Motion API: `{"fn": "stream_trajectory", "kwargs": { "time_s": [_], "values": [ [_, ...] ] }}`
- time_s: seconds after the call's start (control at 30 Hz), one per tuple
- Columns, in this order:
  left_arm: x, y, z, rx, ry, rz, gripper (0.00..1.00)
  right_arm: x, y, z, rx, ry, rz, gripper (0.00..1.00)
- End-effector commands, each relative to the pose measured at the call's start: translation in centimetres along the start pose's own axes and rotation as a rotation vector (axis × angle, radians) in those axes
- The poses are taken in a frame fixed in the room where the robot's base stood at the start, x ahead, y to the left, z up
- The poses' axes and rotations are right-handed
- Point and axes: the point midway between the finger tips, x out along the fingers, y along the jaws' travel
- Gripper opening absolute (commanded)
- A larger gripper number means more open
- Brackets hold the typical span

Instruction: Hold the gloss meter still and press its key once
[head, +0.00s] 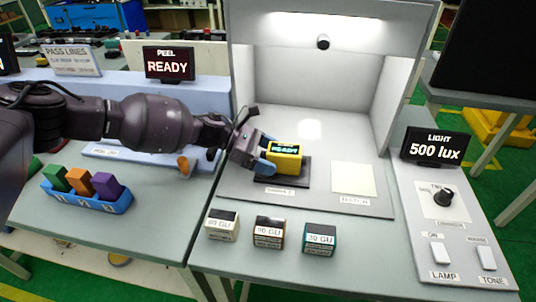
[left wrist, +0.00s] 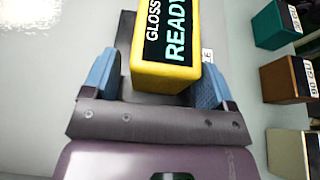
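The gloss meter (head: 291,165) is a yellow block with a dark display reading READY. It sits on a dark plate (head: 297,180) in the light booth. My left gripper (head: 266,153) is at the meter's left end, its blue fingertips on either side of that end. In the left wrist view the meter (left wrist: 165,78) lies between the spread fingers (left wrist: 155,82). A gap shows beside the left finger; the right finger is close to the meter, and contact there cannot be told. I cannot make out the key. My right gripper is not in view.
Three gloss blocks, cream (head: 222,226), brown (head: 268,233) and teal (head: 319,239), stand along the front. A pale patch (head: 352,179) lies right of the meter. A blue holder (head: 88,202) with coloured blocks is at left; a knob and switch panel (head: 462,235) is at right.

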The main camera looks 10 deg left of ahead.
Motion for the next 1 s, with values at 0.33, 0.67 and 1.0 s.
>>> {"fn": "stream_trajectory", "kwargs": {
  "time_s": [0.33, 0.67, 1.0],
  "values": [
    [-0.01, -0.01, 0.00, 0.000, 0.000, 0.000, 0.25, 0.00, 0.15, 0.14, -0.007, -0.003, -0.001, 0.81],
    [-0.02, -0.01, 0.00, 0.000, 0.000, 0.000, 0.25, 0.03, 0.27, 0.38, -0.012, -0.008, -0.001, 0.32],
    [-0.02, -0.01, 0.00, -0.001, 0.000, 0.000, 0.25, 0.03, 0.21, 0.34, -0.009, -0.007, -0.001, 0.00]
  ]
}}
